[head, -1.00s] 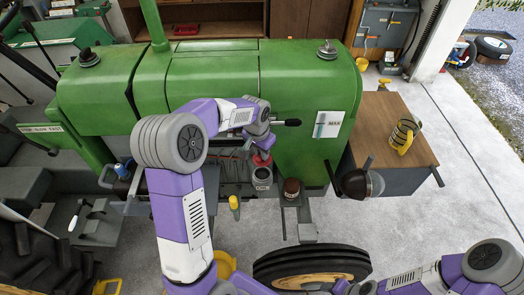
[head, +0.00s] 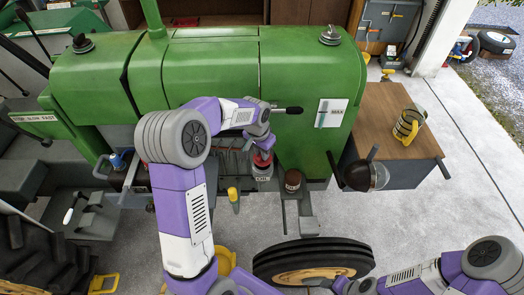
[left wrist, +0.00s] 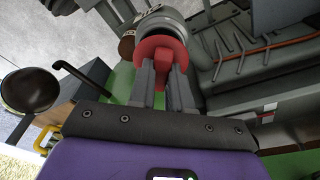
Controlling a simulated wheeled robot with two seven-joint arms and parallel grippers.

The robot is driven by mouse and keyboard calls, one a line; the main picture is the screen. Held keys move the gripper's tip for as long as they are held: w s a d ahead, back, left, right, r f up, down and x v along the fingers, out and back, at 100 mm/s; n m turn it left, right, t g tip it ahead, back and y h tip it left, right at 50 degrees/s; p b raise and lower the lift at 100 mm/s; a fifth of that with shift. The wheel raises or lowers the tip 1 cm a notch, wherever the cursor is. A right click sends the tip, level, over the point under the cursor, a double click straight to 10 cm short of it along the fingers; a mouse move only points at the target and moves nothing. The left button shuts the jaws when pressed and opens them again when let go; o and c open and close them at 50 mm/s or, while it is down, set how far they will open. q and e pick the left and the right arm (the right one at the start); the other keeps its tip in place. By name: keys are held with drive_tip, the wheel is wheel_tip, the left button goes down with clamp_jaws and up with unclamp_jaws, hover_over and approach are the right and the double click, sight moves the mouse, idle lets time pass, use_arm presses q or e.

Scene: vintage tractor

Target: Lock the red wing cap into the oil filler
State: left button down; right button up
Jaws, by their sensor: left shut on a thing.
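The red wing cap (head: 262,161) is between the fingers of my left gripper (head: 263,152), which points down beside the green tractor. The grey oil filler (head: 262,174), labelled OIL, stands right under the cap. In the left wrist view my left gripper (left wrist: 163,75) is shut on the cap (left wrist: 160,55), and the cap's round flange faces the grey filler neck (left wrist: 160,22). The cap looks to be at the filler mouth; whether it is fully seated is hidden. My right gripper (head: 322,284) is low at the bottom of the head view, far from the filler, its fingers unclear.
A dark brown-topped jar (head: 293,181) stands just right of the filler. A yellow-handled tool (head: 234,195) is to its left. A dark round lamp-like part (head: 365,174) juts out nearby. A tyre (head: 312,260) lies below.

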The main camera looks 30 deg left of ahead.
use_arm(q)
drive_tip(key=shift+f+b, duration=0.9)
drive_tip(key=shift+f, duration=0.3)
idle(0.4)
drive_tip(key=c, duration=1.6)
unclamp_jaws()
clamp_jaws()
drive_tip(key=shift+s, duration=0.1)
